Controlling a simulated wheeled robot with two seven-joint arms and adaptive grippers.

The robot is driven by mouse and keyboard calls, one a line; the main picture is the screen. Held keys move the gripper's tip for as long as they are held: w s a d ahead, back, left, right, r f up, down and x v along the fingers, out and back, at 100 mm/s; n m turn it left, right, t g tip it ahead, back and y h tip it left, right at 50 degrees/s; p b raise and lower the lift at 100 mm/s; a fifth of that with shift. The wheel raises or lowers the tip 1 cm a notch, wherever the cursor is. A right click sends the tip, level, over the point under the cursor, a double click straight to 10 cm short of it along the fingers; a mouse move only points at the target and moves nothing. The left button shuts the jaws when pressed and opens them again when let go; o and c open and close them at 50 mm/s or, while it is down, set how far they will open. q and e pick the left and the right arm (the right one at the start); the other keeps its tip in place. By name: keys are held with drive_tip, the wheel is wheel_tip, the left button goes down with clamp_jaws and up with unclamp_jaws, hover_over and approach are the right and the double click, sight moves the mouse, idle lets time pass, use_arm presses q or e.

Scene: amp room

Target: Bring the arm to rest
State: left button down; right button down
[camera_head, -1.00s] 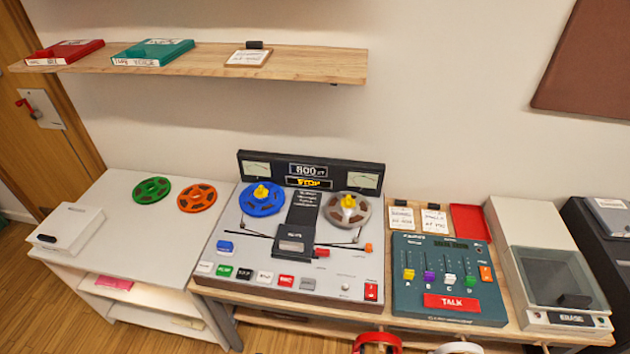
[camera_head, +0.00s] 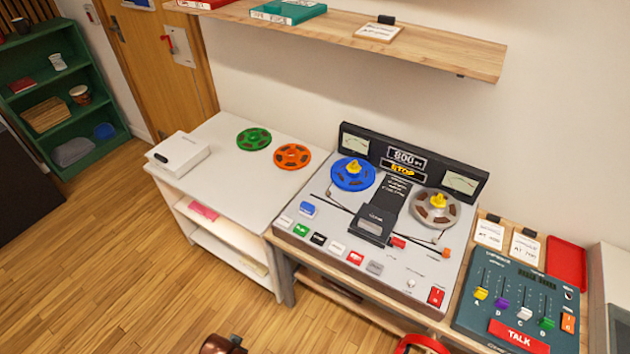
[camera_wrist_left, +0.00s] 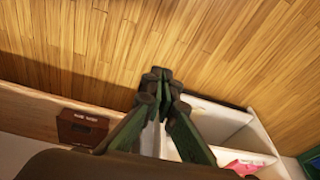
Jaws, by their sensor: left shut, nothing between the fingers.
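My left gripper (camera_wrist_left: 160,85) shows in the left wrist view with its dark green fingers together and nothing between them. It is over the wooden floor (camera_wrist_left: 215,45), near the white shelf unit (camera_wrist_left: 215,115). Neither gripper can be made out for sure in the head view. A brown object (camera_head: 222,345) is cut off at the bottom edge there, and I cannot tell what it is. My right gripper is not seen.
The tape machine (camera_head: 330,215) and mixer panel (camera_head: 515,295) stand on the bench at right. The white shelf unit (camera_head: 225,190) holds green and orange reels. A wall shelf (camera_head: 450,52) runs above. Open floor (camera_head: 110,260) lies at left, before a green bookcase (camera_head: 70,130).

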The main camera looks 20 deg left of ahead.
use_arm(q)
drive_tip(key=s+d+f, duration=0.1)
drive_tip(key=s+f, duration=0.2)
drive_tip(key=f, duration=0.7)
drive_tip(key=s+f, duration=0.3)
drive_tip(key=f, duration=0.7)
drive_tip(key=s+f+g, duration=0.1)
drive_tip(key=s+f, duration=0.5)
drive_tip(key=s, duration=0.3)
drive_tip(key=s+f+m+p, duration=0.1)
drive_tip(key=s+f, duration=0.6)
drive_tip(key=s, duration=0.2)
drive_tip(key=shift+s+d+g+h+p, duration=0.15)
drive_tip(key=shift+g+h+p, duration=0.15)
drive_tip(key=shift+g, duration=0.1)
